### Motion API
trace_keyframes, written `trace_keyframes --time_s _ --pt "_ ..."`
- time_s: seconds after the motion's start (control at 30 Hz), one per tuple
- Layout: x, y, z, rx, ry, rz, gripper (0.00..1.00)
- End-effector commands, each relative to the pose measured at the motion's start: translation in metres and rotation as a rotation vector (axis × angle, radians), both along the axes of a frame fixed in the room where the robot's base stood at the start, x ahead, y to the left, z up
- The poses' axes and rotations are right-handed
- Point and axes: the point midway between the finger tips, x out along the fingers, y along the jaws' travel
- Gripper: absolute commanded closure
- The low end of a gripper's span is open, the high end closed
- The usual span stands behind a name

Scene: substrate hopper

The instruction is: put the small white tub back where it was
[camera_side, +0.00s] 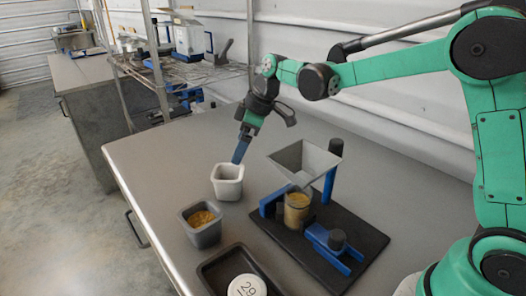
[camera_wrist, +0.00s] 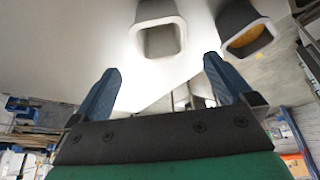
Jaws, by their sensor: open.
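The small white tub (camera_side: 227,186) stands upright on the grey bench, left of the hopper. It looks empty in the side view. In the wrist view the white tub (camera_wrist: 157,12) lies just beyond the fingertips, its square opening facing the camera. My gripper (camera_side: 238,158) is at the tub's far rim in the side view, pointing down. In the wrist view my gripper (camera_wrist: 162,66) has its two blue fingers wide apart with nothing between them. Whether a finger touches the tub I cannot tell.
A grey tub (camera_side: 205,236) of brown granules stands in front of the white tub. The grey hopper (camera_side: 303,160) on a blue stand is over a jar (camera_side: 297,208) on a black base (camera_side: 362,240). A dark tray (camera_side: 213,273) holds a white round piece (camera_side: 247,286). The bench's left side is clear.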

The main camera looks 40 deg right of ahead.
Motion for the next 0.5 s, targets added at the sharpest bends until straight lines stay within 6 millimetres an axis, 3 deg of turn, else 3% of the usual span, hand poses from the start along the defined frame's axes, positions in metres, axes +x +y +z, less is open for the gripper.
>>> trace_keyframes --time_s 0.2,0.5 --pt "-0.007 -0.007 0.024 -0.001 -0.001 0.0 0.0" --pt "-0.008 -0.008 0.028 0.0 0.0 0.0 0.0"
